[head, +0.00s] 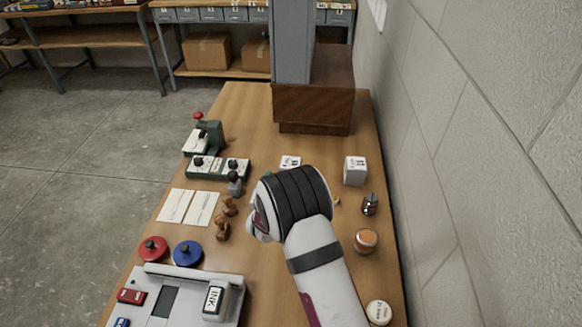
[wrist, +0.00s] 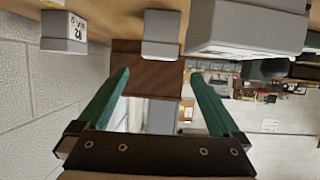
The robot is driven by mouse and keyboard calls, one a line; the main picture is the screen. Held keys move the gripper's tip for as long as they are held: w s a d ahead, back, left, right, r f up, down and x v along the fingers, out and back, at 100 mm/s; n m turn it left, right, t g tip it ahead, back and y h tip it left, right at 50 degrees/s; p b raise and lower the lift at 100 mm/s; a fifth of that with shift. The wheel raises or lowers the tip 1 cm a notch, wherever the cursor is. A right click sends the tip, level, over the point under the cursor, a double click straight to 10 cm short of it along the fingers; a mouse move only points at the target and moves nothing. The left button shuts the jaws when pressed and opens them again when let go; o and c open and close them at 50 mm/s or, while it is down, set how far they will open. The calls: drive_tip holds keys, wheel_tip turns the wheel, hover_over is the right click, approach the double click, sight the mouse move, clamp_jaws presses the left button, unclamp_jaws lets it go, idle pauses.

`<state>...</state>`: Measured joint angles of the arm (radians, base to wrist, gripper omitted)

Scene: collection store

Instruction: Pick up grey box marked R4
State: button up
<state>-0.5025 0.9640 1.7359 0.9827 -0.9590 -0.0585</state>
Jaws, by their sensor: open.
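My gripper (wrist: 158,76) is open, its two green fingers apart with nothing between them; in the head view my wrist hides them. Three grey boxes show upside down in the wrist view. A left box (wrist: 63,42) has a label resembling R2. A middle box (wrist: 162,35) shows no label and stands beyond the fingertips. A large, near right box (wrist: 245,28) has a label edge I cannot read. The head view shows a pale box (head: 355,171) on the right and a partly hidden one (head: 290,162). I cannot tell which is R4.
A brown wooden block (head: 314,105) stands at the table's far end. A wall (head: 455,150) runs along the right. Stamps (head: 223,228), paper sheets (head: 188,207), an orange-topped jar (head: 366,240) and a grey tray with an ink bottle (head: 214,298) crowd the table (head: 280,262).

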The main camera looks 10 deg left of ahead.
sight(289, 167)
drive_tip(key=x, duration=0.8)
drive_tip(key=shift+w+d+f, duration=0.1)
drive_tip(key=shift+w+f, duration=0.15)
drive_tip(key=shift+w, duration=0.1)
clamp_jaws()
drive_tip(key=shift+r, duration=0.1)
